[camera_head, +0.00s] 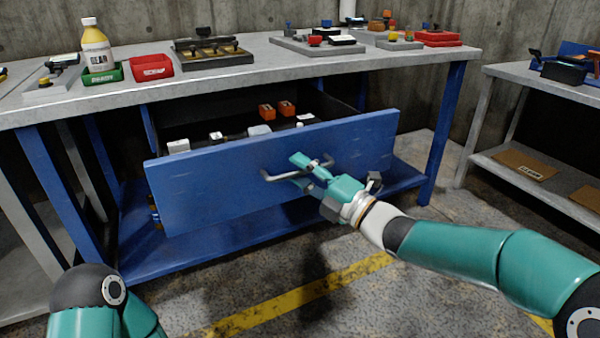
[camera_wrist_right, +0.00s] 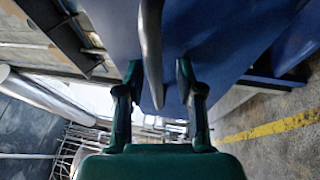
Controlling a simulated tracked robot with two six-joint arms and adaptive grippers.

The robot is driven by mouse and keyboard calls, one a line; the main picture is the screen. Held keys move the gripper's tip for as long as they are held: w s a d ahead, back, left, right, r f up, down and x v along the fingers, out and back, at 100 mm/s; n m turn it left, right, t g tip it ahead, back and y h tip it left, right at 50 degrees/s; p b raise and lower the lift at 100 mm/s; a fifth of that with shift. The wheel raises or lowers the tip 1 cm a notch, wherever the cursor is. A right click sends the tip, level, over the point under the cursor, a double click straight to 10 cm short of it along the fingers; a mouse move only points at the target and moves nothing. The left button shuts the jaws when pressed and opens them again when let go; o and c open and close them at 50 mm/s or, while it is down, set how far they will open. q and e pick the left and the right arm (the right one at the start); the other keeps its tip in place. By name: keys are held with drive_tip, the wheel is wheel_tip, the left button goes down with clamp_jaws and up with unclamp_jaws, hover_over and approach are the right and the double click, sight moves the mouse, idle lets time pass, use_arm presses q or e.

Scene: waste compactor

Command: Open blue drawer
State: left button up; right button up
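The blue drawer (camera_head: 215,185) under the workbench is pulled out, and its inside shows behind the front panel. A grey bar handle (camera_head: 275,177) is on the front panel. My right gripper (camera_head: 308,172) is at the handle. In the right wrist view, the handle (camera_wrist_right: 151,50) runs between the two fingers of my right gripper (camera_wrist_right: 158,85). The fingers are spread, with a visible gap on the right side of the bar, so the gripper is around the handle but not closed on it. My left gripper is not in view; only part of my left arm shows at bottom left.
The drawer holds orange boxes (camera_head: 276,110) and several small pale items. The workbench top (camera_head: 130,92) carries a bottle (camera_head: 97,50), a red bin (camera_head: 151,67) and devices. A second bench (camera_head: 500,72) stands at right. The floor in front is clear, with a yellow stripe (camera_head: 300,296).

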drive_tip(key=shift+s+a, duration=0.1)
drive_tip(key=v, duration=1.2)
